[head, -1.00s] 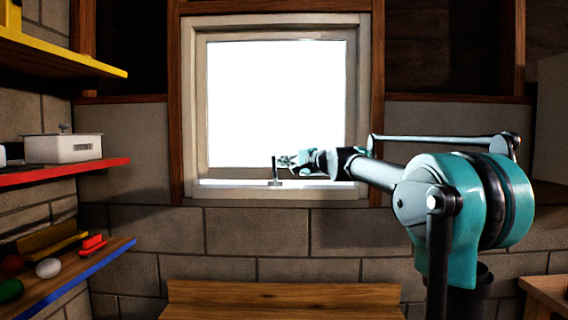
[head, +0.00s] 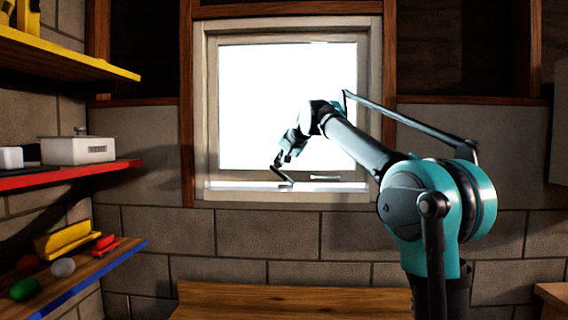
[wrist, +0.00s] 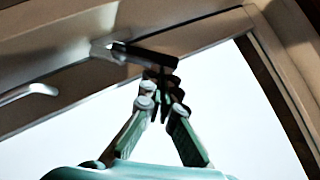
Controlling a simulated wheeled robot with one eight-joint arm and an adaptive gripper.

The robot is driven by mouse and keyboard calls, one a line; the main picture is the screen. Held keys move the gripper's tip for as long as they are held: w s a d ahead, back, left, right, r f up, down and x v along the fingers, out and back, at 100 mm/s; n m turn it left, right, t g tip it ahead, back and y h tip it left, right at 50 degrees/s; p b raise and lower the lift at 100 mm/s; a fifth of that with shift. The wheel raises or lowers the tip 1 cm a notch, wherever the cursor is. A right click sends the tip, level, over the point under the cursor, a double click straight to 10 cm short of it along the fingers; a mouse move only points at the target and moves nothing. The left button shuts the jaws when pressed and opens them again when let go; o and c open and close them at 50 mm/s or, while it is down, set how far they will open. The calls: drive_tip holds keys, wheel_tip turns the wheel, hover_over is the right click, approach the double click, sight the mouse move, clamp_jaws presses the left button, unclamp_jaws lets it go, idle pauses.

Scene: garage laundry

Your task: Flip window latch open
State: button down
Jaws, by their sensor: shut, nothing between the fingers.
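The window (head: 198,120) has a pale frame around a bright pane. Its latch (head: 281,174) is a dark lever on a small base at the bottom rail, tilted to the upper left in the head view. In the wrist view the dark latch lever (wrist: 150,54) runs right from its pale base. My gripper (head: 281,158) is shut and empty, close by the lever's free end. In the wrist view its fingertips (wrist: 163,82) are at the lever's outer end and seem to touch it, but contact is not certain.
A pale bar handle (head: 325,177) is on the bottom rail right of the latch. Shelves with a white box (head: 78,150) and small objects stand at the left. A wooden surface (head: 290,298) lies below the window.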

drive_tip(key=a+n+h, duration=0.1)
drive_tip(key=a+f+n+h, duration=0.1)
drive_tip(key=h, duration=0.1)
drive_tip(key=shift+a+f, duration=0.15)
drive_tip(key=shift+a, duration=0.05)
drive_tip(key=shift+d, duration=0.2)
drive_tip(key=shift+a, duration=0.1)
drive_tip(key=shift+r, duration=0.8)
drive_tip(key=v, duration=1.2)
drive_tip(key=shift+a, duration=0.2)
drive_tip(key=shift+r+h, duration=0.15)
drive_tip(key=shift+h, duration=0.15)
